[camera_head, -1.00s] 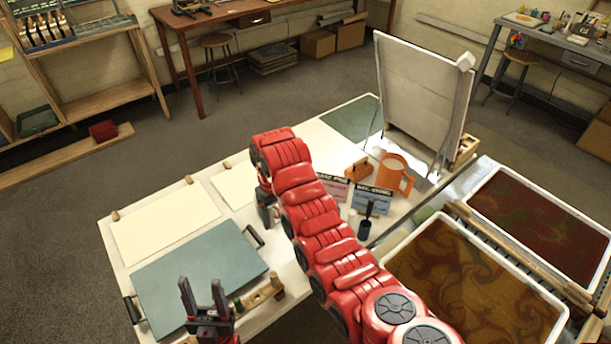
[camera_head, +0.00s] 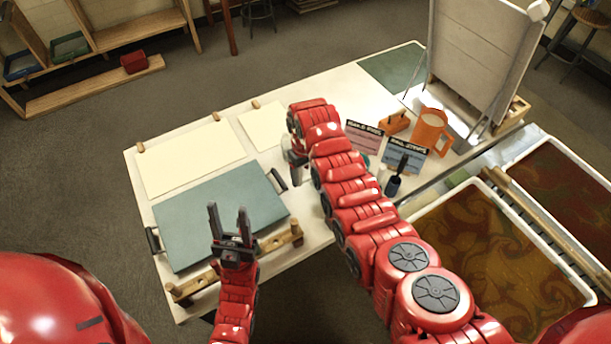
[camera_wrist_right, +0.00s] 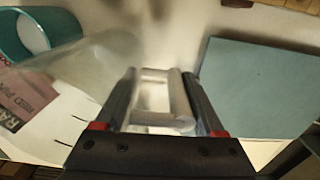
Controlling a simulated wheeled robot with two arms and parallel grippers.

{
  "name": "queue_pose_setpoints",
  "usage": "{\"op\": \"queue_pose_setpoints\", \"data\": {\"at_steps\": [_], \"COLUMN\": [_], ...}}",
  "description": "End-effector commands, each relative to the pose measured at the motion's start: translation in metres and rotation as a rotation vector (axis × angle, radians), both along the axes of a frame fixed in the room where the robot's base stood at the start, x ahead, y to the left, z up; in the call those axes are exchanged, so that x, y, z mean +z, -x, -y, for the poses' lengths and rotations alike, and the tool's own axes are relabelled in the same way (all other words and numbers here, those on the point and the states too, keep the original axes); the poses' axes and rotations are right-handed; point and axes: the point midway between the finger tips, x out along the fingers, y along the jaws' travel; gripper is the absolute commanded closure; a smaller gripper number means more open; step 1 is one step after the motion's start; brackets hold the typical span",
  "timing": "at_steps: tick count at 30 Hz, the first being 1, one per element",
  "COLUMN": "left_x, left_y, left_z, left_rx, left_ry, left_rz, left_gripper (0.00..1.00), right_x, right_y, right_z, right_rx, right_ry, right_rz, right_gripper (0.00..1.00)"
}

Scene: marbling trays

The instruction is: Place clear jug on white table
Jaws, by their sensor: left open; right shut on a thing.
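The clear jug is see-through and blurred in the right wrist view (camera_wrist_right: 105,55), with its handle (camera_wrist_right: 165,103) between the fingers. My right gripper (camera_wrist_right: 160,95) is shut on that handle. In the head view the red right arm comes over the white table (camera_head: 313,212), with its gripper (camera_head: 296,160) pointing down there and mostly hiding the jug. I cannot tell whether the jug's base touches the tabletop. My left gripper (camera_head: 230,218) is open and empty, with its fingers up, near the front edge of the teal board.
The teal board (camera_head: 205,220) and cream sheets (camera_head: 190,158) cover the table's left part. Marbling trays (camera_head: 490,250) lie at the right.

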Motion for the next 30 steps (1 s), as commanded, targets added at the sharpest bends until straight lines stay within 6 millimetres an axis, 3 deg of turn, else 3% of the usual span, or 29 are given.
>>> {"op": "queue_pose_setpoints", "data": {"at_steps": [9, 20, 21, 25, 30], "left_x": [0.003, -0.002, -0.001, 0.0, 0.0], "left_y": [0.0, 0.0, 0.0, 0.0, 0.0], "left_z": [0.0, 0.0, 0.0, 0.0, 0.0], "left_rx": [0.0, 0.0, 0.0, 0.0, 0.0], "left_ry": [0.0, 0.0, 0.0, 0.0, 0.0], "left_rz": [0.0, 0.0, 0.0, 0.0, 0.0], "left_gripper": [0.5, 0.5, 0.5, 0.5, 0.5], "right_x": [-0.024, -0.03, -0.029, -0.028, -0.028], "right_y": [0.0, 0.0, 0.0, 0.0, 0.0], "right_z": [0.0, 0.0, 0.0, 0.0, 0.0], "right_rx": [-0.001, 0.0, 0.0, 0.0, 0.0], "right_ry": [0.001, 0.0, 0.0, 0.0, 0.0], "right_rz": [-0.001, 0.0, 0.0, 0.0, 0.0], "right_gripper": [1.0, 1.0, 0.25, 0.02, 0.0]}}
